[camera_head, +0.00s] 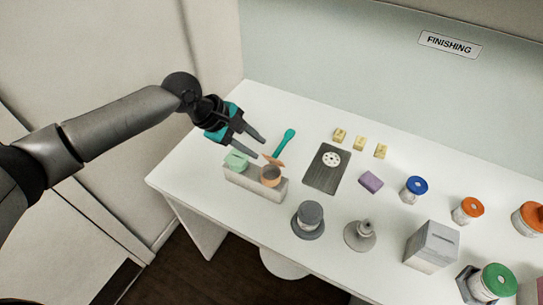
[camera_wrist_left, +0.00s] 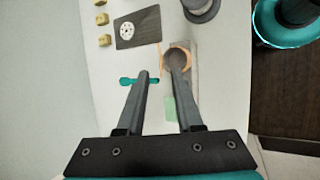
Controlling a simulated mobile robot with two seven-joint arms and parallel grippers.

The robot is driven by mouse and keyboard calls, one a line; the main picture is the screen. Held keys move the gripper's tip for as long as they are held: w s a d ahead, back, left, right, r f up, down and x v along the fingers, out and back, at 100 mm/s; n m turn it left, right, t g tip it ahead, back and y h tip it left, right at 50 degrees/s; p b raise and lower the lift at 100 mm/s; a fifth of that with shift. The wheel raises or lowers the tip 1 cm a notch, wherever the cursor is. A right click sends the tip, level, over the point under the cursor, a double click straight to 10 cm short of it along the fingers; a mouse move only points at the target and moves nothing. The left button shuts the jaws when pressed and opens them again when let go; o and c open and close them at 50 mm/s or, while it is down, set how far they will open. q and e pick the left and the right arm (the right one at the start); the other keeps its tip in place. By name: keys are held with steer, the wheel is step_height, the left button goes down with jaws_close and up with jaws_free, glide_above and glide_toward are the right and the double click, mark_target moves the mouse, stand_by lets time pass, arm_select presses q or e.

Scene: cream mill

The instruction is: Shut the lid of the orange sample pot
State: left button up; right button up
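The orange sample pot (camera_head: 270,178) sits in the right end of a grey block (camera_head: 245,181) on the white table. Its orange lid (camera_head: 273,160) stands open, tilted up along the pot's far edge. In the left wrist view the round pot mouth (camera_wrist_left: 179,60) looks dark inside, and the lid (camera_wrist_left: 160,57) shows as a thin edge beside it. My left gripper (camera_head: 261,149) is open and empty, just above and beyond the block. In its wrist view one finger overlaps the pot's rim; I cannot tell whether it touches. My right gripper is not in view.
A teal spoon-like tool (camera_head: 286,143) lies just behind. A dark plate (camera_head: 327,168), yellow blocks (camera_head: 360,143), a grey round pot (camera_head: 308,219) and several lidded jars stand to the right.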

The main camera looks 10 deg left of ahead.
mark_target(271, 159)
arm_select(q)
steer(key=x, duration=0.8)
steer(key=shift+c, duration=0.4)
jaws_close()
stand_by(0.9)
